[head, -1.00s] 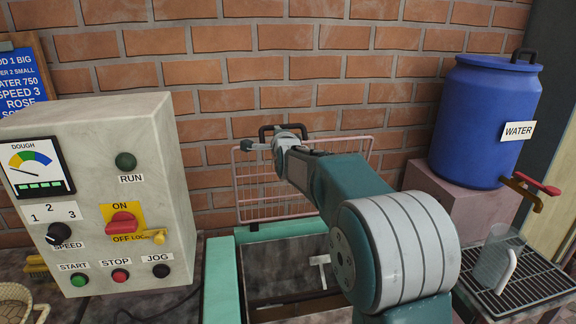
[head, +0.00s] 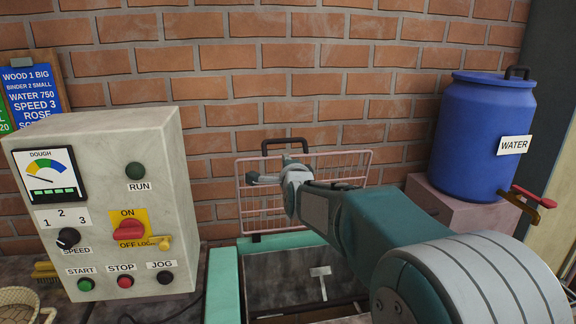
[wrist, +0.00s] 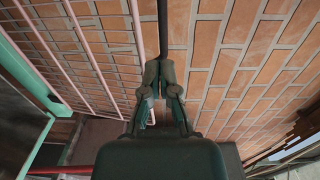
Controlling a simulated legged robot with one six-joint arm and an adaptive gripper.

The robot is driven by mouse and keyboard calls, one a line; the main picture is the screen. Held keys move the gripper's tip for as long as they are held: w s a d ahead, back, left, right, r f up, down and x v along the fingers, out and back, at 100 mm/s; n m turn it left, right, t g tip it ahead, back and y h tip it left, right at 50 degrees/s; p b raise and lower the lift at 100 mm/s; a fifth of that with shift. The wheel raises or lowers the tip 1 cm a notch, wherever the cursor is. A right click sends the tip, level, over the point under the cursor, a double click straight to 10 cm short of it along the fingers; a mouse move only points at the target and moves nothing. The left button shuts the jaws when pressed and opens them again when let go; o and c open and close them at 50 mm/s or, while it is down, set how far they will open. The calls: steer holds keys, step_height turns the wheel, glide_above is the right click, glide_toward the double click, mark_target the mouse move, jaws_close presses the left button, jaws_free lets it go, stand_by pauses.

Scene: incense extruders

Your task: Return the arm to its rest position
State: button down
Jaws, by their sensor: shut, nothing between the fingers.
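My arm reaches from the lower right of the head view towards the back wall, with my gripper (head: 256,179) at its far end in front of the pink wire guard (head: 345,170). The gripper is small there. In the wrist view my gripper (wrist: 158,72) has its fingers together, with nothing seen held between them. A black handle (head: 285,142) tops the guard. In the wrist view a black bar (wrist: 162,30) runs upward just beyond the fingertips; whether they touch cannot be told. The green-framed trough (head: 224,285) lies below the arm, partly hidden by it.
A control box (head: 105,200) with a red switch (head: 128,230) stands at left. A blue water barrel (head: 482,130) with a red-handled tap (head: 530,197) stands on a pink block (head: 455,215) at right. A brick wall (head: 330,60) closes the back.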

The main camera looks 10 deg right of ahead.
steer(key=s+f+n+g, duration=0.4)
steer(key=s+n, duration=0.2)
steer(key=s, duration=0.7)
steer(key=s+d+f+n+g, duration=0.1)
steer(key=s+f+n+g, duration=0.3)
steer(key=s, duration=1)
steer(key=s+d+f+n+g, duration=0.1)
steer(key=s+f+n+g, duration=0.3)
steer(key=s+n, duration=0.4)
steer(key=s+f, duration=0.1)
steer(key=s, duration=0.5)
steer(key=shift+d+f, duration=0.15)
steer(key=shift+f, duration=0.05)
steer(key=shift+w, duration=0.1)
